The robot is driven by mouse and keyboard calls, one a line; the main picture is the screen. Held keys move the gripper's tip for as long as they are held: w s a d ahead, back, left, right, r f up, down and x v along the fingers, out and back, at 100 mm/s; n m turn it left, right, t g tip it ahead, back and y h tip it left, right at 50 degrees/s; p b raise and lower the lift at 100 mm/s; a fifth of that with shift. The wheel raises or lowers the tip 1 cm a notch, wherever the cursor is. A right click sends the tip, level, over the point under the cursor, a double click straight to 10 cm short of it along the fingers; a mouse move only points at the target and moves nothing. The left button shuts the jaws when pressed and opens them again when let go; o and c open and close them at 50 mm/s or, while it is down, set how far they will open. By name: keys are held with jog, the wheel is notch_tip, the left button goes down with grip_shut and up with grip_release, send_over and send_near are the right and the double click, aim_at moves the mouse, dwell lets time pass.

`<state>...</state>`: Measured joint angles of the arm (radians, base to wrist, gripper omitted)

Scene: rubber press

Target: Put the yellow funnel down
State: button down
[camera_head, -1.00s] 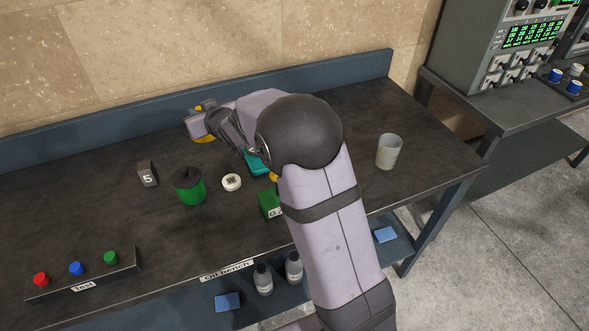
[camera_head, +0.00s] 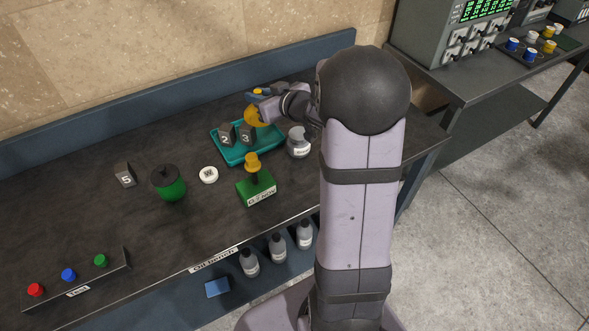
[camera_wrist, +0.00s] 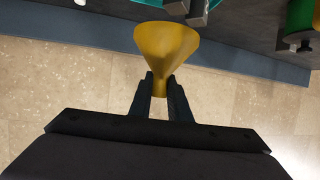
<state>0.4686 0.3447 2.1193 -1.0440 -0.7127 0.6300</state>
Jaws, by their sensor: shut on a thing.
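The yellow funnel (camera_wrist: 165,48) is between the two fingers of my gripper (camera_wrist: 161,84) in the wrist view. The fingers are shut on its narrow spout, and its wide mouth points away from the gripper. In the head view the funnel (camera_head: 256,117) is over the far side of the teal tray (camera_head: 236,160), behind block 3. My gripper (camera_head: 262,97) is partly hidden by my arm there. I cannot tell how high the funnel is above the tray.
Blocks 2 (camera_head: 226,134) and 3 (camera_head: 247,135) stand in the tray. A green block with a yellow-topped post (camera_head: 254,176), a jar (camera_head: 298,143), a white disc (camera_head: 208,175) and a green canister (camera_head: 168,184) are nearby.

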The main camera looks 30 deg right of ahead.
jog(key=s+d+p, duration=0.3)
jog(key=s+d, duration=0.1)
jog(key=s, duration=0.8)
jog(key=shift+s+a+f+p, duration=0.1)
jog(key=shift+s+f, duration=0.05)
jog(key=shift+f, duration=2.25)
jog(key=shift+s+a+f+p, duration=0.1)
jog(key=shift+s+f+p, duration=0.1)
jog(key=shift+f, duration=2.2)
jog(key=shift+s+a+f+p, duration=0.1)
jog(key=shift+s+f, duration=0.05)
jog(key=shift+f, duration=2.25)
jog(key=shift+f, duration=0.2)
jog(key=c, duration=1.7)
grip_release()
jog(key=shift+o, duration=0.2)
jog(key=shift+r, duration=0.15)
